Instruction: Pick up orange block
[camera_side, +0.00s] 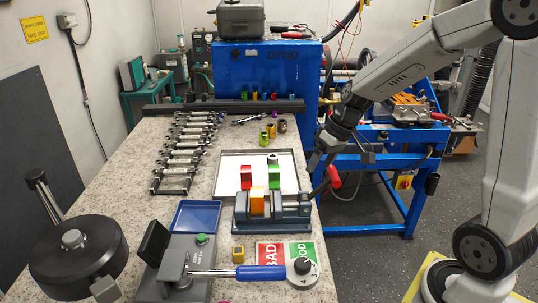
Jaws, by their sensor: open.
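The orange block (257,203) stands upright in the grey vise (291,213) on the speckled counter. It sits between the vise jaws, and its lower part is hidden by the front jaw. My gripper (326,160) is open and empty, above and to the right of the vise near the counter's right edge. It is clear of the block, and its fingers look small and dark against the blue stand.
A white tray (231,160) behind the vise holds a red block (246,176) and a green block (273,178). A blue-handled press (240,272) and a red-green BAD/GOOD sign (270,252) are in front. Several wrenches (184,155) lie left.

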